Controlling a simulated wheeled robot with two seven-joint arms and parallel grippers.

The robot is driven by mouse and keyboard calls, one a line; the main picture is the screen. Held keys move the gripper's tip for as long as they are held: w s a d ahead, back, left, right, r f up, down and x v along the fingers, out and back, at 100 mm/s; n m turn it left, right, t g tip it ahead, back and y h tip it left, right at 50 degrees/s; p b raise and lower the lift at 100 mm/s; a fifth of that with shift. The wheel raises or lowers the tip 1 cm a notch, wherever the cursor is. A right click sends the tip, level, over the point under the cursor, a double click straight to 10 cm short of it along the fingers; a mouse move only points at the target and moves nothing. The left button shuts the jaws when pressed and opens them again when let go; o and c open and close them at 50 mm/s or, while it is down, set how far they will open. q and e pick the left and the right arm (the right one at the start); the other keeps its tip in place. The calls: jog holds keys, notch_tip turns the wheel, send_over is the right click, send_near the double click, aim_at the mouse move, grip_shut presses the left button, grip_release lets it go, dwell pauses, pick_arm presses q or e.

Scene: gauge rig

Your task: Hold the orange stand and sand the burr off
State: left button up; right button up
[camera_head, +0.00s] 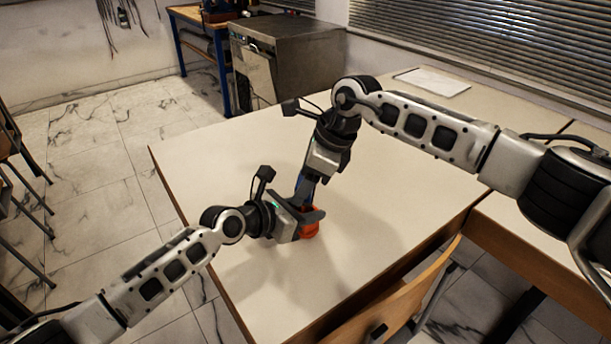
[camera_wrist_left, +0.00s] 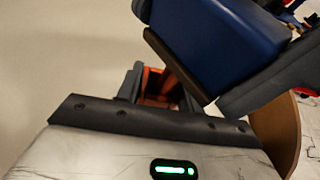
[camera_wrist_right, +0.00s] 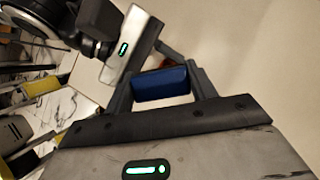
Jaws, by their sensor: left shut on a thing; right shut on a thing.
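The orange stand (camera_head: 309,229) is upright on the pale table. My left gripper (camera_head: 311,218) is shut on it from the left; in the left wrist view part of the stand (camera_wrist_left: 158,88) shows between the fingers. My right gripper (camera_head: 305,184) points down above the stand. It is shut on a blue sanding block (camera_wrist_right: 162,84), which also shows large in the left wrist view (camera_wrist_left: 215,40) with a brown layer along its lower face. The block is over or against the stand's top; I cannot tell whether they touch. The burr is hidden.
The table (camera_head: 400,200) is mostly clear around the grippers. A white sheet or tray (camera_head: 432,82) lies at its far side. A wooden chair (camera_head: 400,295) stands at the near edge. A metal cabinet (camera_head: 290,60) and a workbench (camera_head: 200,18) stand behind.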

jog(key=shift+s+f, duration=0.4)
jog(key=shift+w+d, duration=0.2)
jog(key=shift+w, duration=0.65)
jog(key=shift+w+d, duration=0.2)
jog(key=shift+w, duration=0.65)
jog(key=shift+s+a, duration=0.2)
jog(key=shift+s, duration=0.65)
jog(key=shift+s+a, duration=0.15)
jog(key=shift+s, duration=0.65)
jog(key=shift+w+d, duration=0.1)
jog(key=shift+w, duration=0.7)
